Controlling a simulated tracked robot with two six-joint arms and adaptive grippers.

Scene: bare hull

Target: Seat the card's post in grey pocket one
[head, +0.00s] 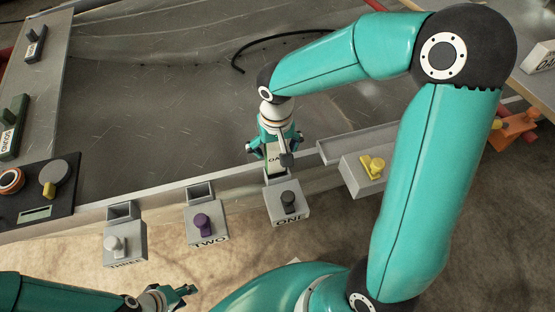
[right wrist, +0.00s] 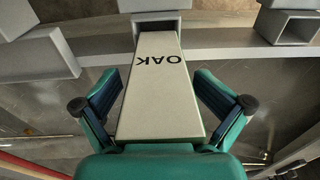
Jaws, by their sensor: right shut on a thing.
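My right gripper (head: 274,148) is shut on a pale card marked OAK (right wrist: 156,85). In the head view the card (head: 273,154) is partly covered by the gripper and wrist. The card is just behind grey pocket one (head: 289,212), a grey block marked ONE with a dark knob. In the right wrist view the card's far end meets a grey box opening (right wrist: 155,17). The post is hidden, so I cannot tell whether it is inside. My left gripper (head: 172,294) is low at the left, away from the card; its jaw opening is unclear.
Block TWO (head: 208,230) with a purple knob and another block (head: 124,249) with a white knob stand left of pocket one. A grey block with a yellow knob (head: 363,177) stands right. A black panel (head: 38,195) sits far left. Dark floor behind is mostly clear.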

